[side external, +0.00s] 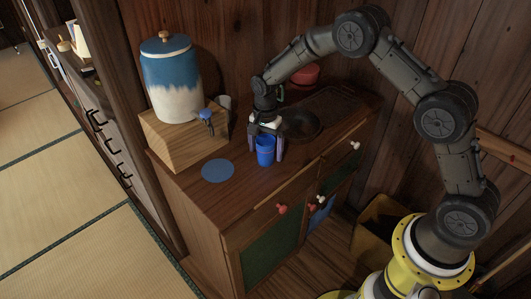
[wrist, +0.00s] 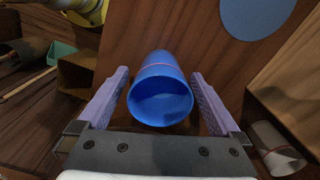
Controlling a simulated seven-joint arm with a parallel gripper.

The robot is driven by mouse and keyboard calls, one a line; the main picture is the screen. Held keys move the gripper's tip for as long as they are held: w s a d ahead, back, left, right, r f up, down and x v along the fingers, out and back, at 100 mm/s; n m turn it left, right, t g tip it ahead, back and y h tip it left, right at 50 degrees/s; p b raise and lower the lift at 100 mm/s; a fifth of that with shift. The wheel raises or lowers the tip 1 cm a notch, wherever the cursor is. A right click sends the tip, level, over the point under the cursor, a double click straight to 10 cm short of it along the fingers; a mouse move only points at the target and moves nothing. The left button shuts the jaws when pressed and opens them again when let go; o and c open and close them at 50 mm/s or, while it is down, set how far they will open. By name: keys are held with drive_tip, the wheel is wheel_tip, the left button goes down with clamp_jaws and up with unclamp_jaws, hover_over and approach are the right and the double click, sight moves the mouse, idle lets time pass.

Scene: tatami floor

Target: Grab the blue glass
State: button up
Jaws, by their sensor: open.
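The blue glass (side external: 265,152) stands upright on the wooden cabinet top, near its front edge. My gripper (side external: 266,150) points down over it with one finger on each side. In the wrist view the blue glass (wrist: 161,90) lies between the two purple fingers of my gripper (wrist: 160,90). The fingers are open, and a gap shows between each finger and the glass. The glass looks empty inside, with a thin pinkish line around its side.
A round blue mat (side external: 218,170) lies left of the glass. A blue-and-white crock (side external: 172,80) stands on a wooden box (side external: 185,138) at the back left. A dark round pan (side external: 300,124) is behind right.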

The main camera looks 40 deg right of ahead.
drive_tip(key=c, duration=1.5)
drive_tip(key=shift+r, duration=0.15)
